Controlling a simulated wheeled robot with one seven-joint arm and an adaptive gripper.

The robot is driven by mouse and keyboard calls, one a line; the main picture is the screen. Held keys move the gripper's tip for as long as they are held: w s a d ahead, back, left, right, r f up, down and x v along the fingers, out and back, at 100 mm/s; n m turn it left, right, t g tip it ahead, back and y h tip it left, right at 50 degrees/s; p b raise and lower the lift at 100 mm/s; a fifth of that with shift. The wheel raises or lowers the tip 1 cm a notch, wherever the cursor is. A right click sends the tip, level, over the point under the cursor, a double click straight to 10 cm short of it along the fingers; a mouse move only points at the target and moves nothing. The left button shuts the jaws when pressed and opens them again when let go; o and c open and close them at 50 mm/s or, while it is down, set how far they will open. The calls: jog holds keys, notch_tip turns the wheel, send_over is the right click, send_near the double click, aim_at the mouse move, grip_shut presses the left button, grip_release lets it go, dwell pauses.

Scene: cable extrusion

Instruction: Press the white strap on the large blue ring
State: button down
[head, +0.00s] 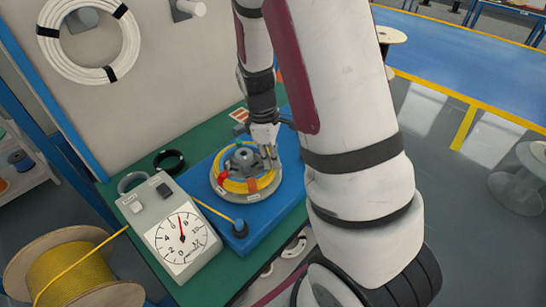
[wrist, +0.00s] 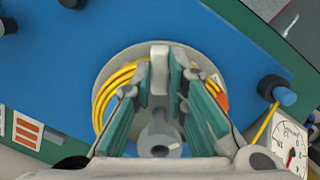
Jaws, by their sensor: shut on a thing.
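A yellow cable coil (head: 234,186) lies around a grey hub (head: 240,161) on a round pale plate on the blue base (head: 285,196). Red and orange straps show on it. My gripper (head: 268,158) points down at the coil's right-rear side. In the wrist view, my gripper's teal pads (wrist: 160,78) are closed on the sides of a white strap (wrist: 159,66), which stands over the coil (wrist: 112,88). Whether the strap touches the cable is hidden by the fingers. No large blue ring shows under the gripper; the coil there is yellow.
A black ring (head: 169,161) and grey-blue ring (head: 131,181) lie on the green table. A yellow cable spool (head: 72,272) is at lower left.

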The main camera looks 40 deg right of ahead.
jog(key=c, duration=1.5)
grip_release()
jog(key=shift+r+p, duration=2.4)
jog(key=shift+r, duration=1.6)
